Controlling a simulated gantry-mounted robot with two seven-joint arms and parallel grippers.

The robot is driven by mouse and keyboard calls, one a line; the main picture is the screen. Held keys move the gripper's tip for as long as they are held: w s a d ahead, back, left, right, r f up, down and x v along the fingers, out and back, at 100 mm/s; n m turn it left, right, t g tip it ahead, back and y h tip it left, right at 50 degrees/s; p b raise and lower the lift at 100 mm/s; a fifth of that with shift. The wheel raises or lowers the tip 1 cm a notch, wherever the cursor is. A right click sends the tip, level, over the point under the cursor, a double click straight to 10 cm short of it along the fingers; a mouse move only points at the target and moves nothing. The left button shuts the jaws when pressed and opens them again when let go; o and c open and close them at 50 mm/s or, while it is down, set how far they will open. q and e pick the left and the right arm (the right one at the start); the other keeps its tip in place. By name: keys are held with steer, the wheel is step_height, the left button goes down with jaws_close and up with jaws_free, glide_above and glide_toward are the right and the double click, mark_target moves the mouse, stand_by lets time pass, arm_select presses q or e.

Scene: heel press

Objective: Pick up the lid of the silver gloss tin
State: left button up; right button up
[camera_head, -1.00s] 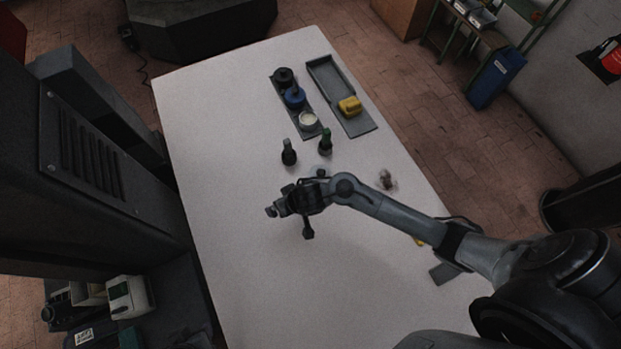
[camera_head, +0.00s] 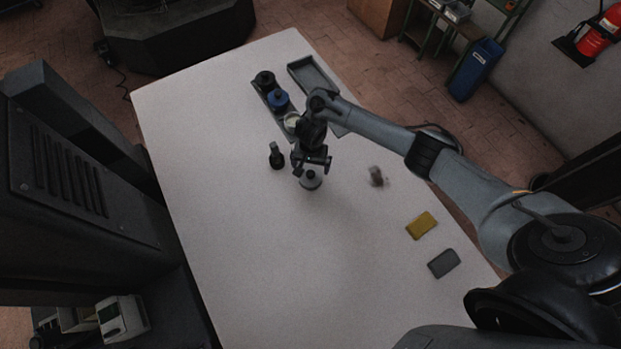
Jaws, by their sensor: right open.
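A small silver-grey round tin or lid (camera_head: 311,182) with a dark knob on top sits on the white table, in the head view. I cannot tell whether a tin body is under it. My right gripper (camera_head: 312,168) is open, pointing down just above the knob; its fingers partly cover the knob, and contact cannot be told. My left gripper is out of view.
A dark rack holds a black tin (camera_head: 264,78), a blue tin (camera_head: 278,99) and an open tin with pale contents (camera_head: 291,121). A dark bottle (camera_head: 276,156) stands left of my gripper. A yellow block (camera_head: 421,225) and a grey block (camera_head: 443,263) lie right. The table's front is clear.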

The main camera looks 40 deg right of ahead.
mark_target(311, 173)
steer(key=shift+f+b, duration=0.45)
steer(key=shift+f, duration=2.95)
steer(key=c, duration=0.5)
